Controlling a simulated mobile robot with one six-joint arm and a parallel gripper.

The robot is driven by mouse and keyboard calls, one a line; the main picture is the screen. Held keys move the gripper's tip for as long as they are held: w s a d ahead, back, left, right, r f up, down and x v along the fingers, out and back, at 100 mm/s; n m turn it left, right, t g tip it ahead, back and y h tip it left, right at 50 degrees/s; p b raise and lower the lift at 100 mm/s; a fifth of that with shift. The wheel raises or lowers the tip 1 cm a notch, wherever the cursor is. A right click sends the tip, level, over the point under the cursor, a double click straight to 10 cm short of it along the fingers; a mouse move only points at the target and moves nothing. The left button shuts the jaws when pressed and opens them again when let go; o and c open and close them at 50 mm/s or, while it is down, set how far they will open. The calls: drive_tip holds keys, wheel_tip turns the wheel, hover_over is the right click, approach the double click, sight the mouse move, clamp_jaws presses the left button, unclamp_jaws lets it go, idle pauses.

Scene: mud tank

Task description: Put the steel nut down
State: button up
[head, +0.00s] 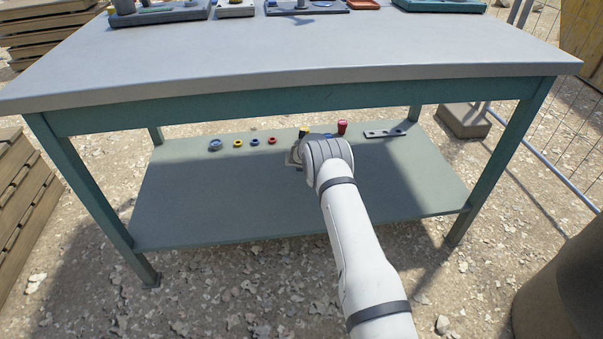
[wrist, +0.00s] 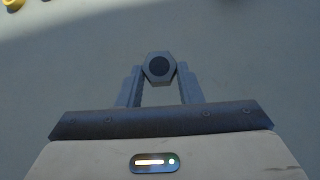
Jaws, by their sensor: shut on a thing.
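In the wrist view, my gripper (wrist: 160,82) is shut on the steel nut (wrist: 159,57), a grey hexagonal piece with a dark round hole, held at the fingertips. A grey-green surface lies behind the nut; I cannot tell whether the nut touches it. In the head view, my arm reaches over the lower shelf (head: 215,205) of the table, and its wrist end hides the gripper and the nut.
Along the back of the shelf are a grey-blue ring (head: 215,145), small yellow, blue and red rings (head: 254,142), a red piece (head: 342,127) and a flat grey plate (head: 384,133). The tabletop (head: 290,50) overhangs the shelf. The shelf's front left is clear.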

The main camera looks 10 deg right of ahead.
sight(300, 175)
drive_tip(key=shift+d+f+b, duration=0.1)
drive_tip(key=shift+f+b, duration=0.95)
drive_tip(key=shift+f, duration=0.85)
drive_tip(key=shift+f, duration=0.15)
drive_tip(key=o, duration=1.1)
